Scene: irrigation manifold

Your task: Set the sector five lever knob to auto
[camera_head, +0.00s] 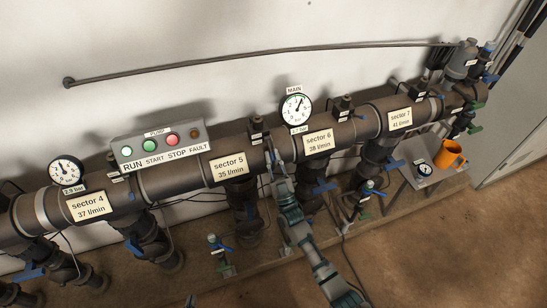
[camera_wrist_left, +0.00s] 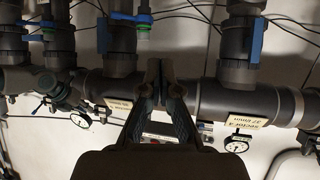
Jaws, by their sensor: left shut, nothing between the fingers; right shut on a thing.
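The sector 5 label (camera_head: 230,166) sits on the large grey pipe, reading 35 l/min. A small black valve head (camera_head: 257,128) stands on the pipe just right of it. My right gripper (camera_head: 270,150) reaches up from the lower right and is shut at the front of the pipe, beside that valve head. It seems to hold the sector five lever knob, which is hidden by the fingers; its setting cannot be read. My left gripper (camera_wrist_left: 163,88) is shut and empty in the left wrist view, in front of the pipe.
The pump box (camera_head: 160,143) with coloured buttons is above the pipe. Round gauges (camera_head: 296,108) stand along it, and valves with blue handles (camera_head: 322,187) hang below. An orange mug (camera_head: 448,154) stands on a small table at right. Brown floor lies open at lower right.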

